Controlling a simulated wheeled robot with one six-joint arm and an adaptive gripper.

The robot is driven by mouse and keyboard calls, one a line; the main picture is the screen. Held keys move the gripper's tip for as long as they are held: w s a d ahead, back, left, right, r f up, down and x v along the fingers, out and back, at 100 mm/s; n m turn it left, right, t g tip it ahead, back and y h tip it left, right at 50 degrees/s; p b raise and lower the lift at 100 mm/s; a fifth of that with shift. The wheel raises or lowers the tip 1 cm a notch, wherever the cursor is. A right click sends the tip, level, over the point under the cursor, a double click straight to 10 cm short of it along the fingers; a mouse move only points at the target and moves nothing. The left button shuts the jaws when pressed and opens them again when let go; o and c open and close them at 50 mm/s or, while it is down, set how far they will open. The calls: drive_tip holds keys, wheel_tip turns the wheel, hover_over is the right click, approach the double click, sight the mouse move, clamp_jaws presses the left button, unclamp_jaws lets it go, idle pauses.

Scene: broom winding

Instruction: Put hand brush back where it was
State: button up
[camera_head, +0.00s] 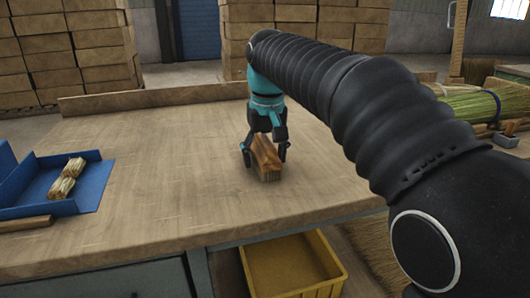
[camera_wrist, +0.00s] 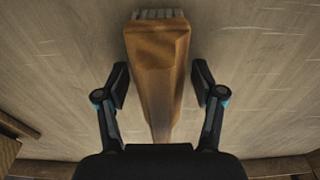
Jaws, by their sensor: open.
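My gripper (camera_head: 266,157) is over the brush, pointing down. In the wrist view my gripper (camera_wrist: 160,78) is open, one finger on each side of the brush with a gap to both. The lower end of the handle is hidden behind the gripper body.
A yellow crate (camera_head: 290,268) is below the front edge. Green bristles (camera_head: 478,106) lie at the right. The bench middle is clear.

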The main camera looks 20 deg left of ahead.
drive_tip(key=r, duration=0.7)
drive_tip(key=s+r+p, duration=0.1)
drive_tip(key=r, duration=0.3)
drive_tip(key=shift+d+r, duration=0.25)
drive_tip(key=shift+d, duration=0.1)
drive_tip(key=shift+s+r, duration=0.1)
drive_tip(key=shift+r, duration=0.2)
drive_tip(key=shift+d, duration=0.15)
drive_tip(key=s+d+f+m+t, duration=0.1)
drive_tip(key=s+d+f+m, duration=0.15)
drive_tip(key=d, duration=0.65)
drive_tip(key=s+d+f+m+t, duration=0.1)
drive_tip(key=s+d+f, duration=0.25)
drive_tip(key=d, duration=0.65)
drive_tip(key=s+d+f+m+t, duration=0.1)
drive_tip(key=s+d+f, duration=0.4)
drive_tip(key=s+f, duration=0.2)
drive_tip(key=s+d+f+m+t, duration=0.1)
drive_tip(key=s+d+f, duration=0.5)
drive_tip(key=f, duration=0.4)
drive_tip(key=shift+s+d+f+m+h, duration=0.2)
drive_tip(key=shift+s+m+h, duration=0.2)
drive_tip(key=shift+s, duration=0.25)
drive_tip(key=shift+c, duration=0.2)
